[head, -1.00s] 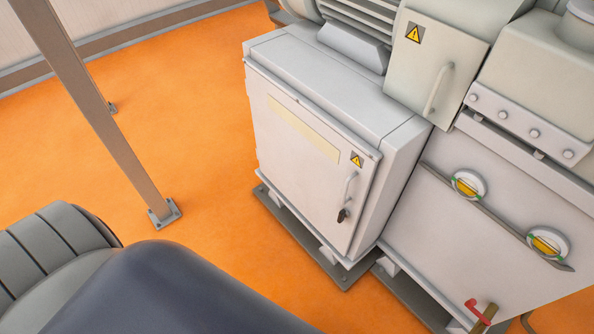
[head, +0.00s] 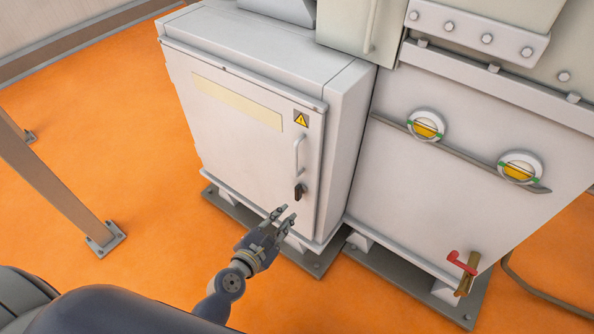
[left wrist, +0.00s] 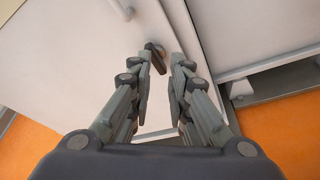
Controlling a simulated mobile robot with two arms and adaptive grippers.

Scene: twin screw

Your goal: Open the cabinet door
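The cabinet door (head: 235,145) is a pale grey panel on the front of a low cabinet, and it is shut. It bears a pale handle (head: 297,155) near its right edge, with a black latch (head: 299,192) just below. My left gripper (head: 284,214) is open and empty, just below the latch in the head view. In the left wrist view the fingers (left wrist: 165,75) point at the door, with the dark latch (left wrist: 154,58) beyond and between the tips. The handle (left wrist: 122,8) shows at the top of that view. My right gripper is in neither view.
A large machine housing (head: 450,200) with two round yellow gauges stands right of the cabinet. A red-handled valve (head: 462,262) sticks out low on it. A metal post (head: 55,185) stands at the left. The orange floor (head: 130,180) before the door is clear.

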